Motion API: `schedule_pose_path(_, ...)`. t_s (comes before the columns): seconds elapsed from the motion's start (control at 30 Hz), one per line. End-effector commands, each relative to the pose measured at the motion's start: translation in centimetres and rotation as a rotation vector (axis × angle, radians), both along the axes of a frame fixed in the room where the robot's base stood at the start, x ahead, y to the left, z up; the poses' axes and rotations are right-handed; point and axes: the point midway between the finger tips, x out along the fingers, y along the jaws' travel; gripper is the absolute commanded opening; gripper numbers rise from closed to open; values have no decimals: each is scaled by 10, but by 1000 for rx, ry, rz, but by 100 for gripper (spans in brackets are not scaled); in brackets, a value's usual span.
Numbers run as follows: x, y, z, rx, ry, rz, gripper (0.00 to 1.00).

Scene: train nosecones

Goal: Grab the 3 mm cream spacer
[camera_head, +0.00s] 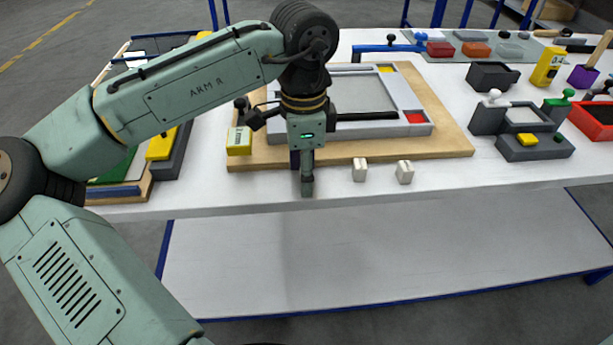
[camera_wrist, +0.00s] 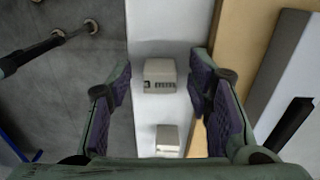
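A cream spacer (camera_wrist: 160,83) with dark markings that seem to start with a 3 is in the middle of the wrist view, between my fingers and not touching either. A second cream block (camera_wrist: 168,138) lies below it in that view. My gripper (camera_wrist: 163,100) is open and empty, its purple pads apart on both sides. In the head view my gripper (camera_head: 307,185) points down at the table's front edge. Two cream blocks stand to its right, a left one (camera_head: 360,172) and a right one (camera_head: 404,174). I cannot tell whether my gripper hides another.
The wooden board (camera_head: 450,140) with its grey frame lies just behind my gripper. A yellow block (camera_head: 239,141) is to the left. Grey bins (camera_head: 492,76) and a red tray (camera_head: 590,122) stand at right. The white table's front edge (camera_head: 450,198) is close.

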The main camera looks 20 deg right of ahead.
Motion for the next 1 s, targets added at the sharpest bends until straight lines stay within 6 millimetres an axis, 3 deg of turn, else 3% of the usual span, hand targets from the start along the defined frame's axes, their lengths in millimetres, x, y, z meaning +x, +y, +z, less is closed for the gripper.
schedule_pose_path(0.6,0,0,0,0,0,0,3)
schedule_pose_path(1.0,1,0,8,-1,-2,1,3)
